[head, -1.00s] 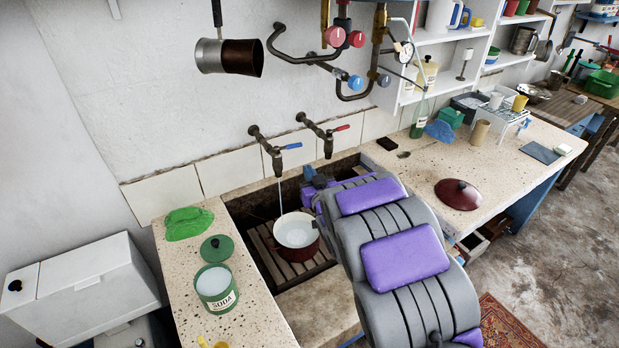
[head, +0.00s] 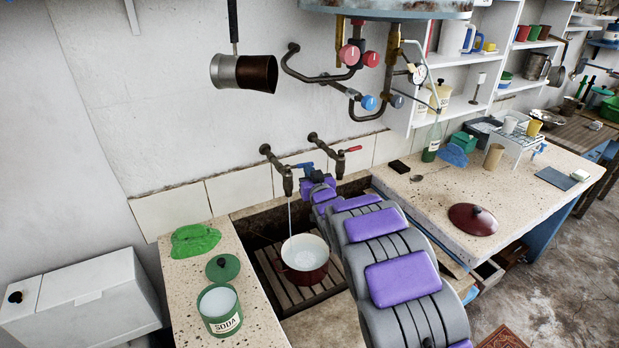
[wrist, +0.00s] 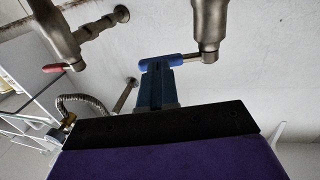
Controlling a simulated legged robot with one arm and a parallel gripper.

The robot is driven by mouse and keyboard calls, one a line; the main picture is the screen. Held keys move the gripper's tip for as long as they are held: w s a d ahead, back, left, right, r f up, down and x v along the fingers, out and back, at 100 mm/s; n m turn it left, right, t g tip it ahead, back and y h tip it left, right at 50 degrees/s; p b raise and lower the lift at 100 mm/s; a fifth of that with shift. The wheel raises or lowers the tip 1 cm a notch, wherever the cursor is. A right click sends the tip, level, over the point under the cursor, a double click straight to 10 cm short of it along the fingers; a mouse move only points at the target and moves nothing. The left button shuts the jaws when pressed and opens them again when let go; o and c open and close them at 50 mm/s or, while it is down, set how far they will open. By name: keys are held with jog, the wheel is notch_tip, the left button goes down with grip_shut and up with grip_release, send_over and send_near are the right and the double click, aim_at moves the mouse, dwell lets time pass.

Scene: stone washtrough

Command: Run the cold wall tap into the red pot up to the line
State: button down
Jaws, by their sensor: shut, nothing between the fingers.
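The red pot (head: 304,276) stands upright on wooden slats in the trough, with whitish water inside; I cannot make out the line. A thin stream runs into it from the cold wall tap (head: 283,177), whose blue lever (head: 302,166) points right. The lever also shows in the wrist view (wrist: 188,60). My gripper (head: 309,173) is shut and empty at the lever. In the wrist view its blue fingers (wrist: 155,72) overlap the lever's outer end; I cannot tell whether they touch.
The red-lever tap (head: 340,158) is close on the right. Pipes and valves (head: 340,75) hang above. A soda tin (head: 219,309), its green lid (head: 222,267) and a green cloth (head: 194,240) lie on the left ledge. A dark red lid (head: 473,219) rests on the right counter.

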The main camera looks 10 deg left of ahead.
dwell(0.4)
jog(key=w+n+y+p, duration=0.1)
jog(key=y+p, duration=0.1)
jog(key=p, duration=0.3)
jog(key=shift+w+d+g, duration=0.1)
jog(key=shift+w+g, duration=0.25)
jog(key=shift+g, duration=0.05)
jog(key=shift+s, duration=0.15)
